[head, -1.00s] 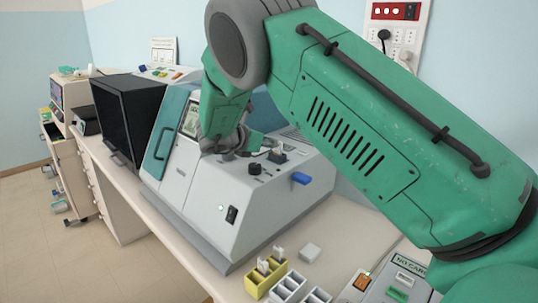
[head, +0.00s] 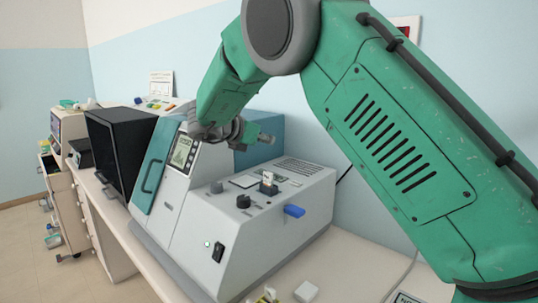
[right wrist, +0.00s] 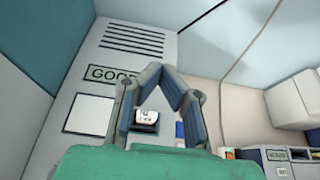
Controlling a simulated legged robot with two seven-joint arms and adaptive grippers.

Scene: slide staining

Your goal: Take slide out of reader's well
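The slide (head: 267,176) is a small pale upright piece in a dark well on top of the white reader (head: 228,222). It also shows in the right wrist view (right wrist: 147,117), seen through the gap between my right gripper's finger links. My right gripper (head: 266,138) is above the reader, behind and above the slide, and apart from it. In the right wrist view its fingertips (right wrist: 162,68) appear to meet with nothing between them. My left gripper is out of view.
The reader has a screen (head: 183,152), a dark knob (head: 243,201), a blue tab (head: 294,211) and a GOOD label (right wrist: 112,74). A white block (head: 306,292) lies on the bench in front.

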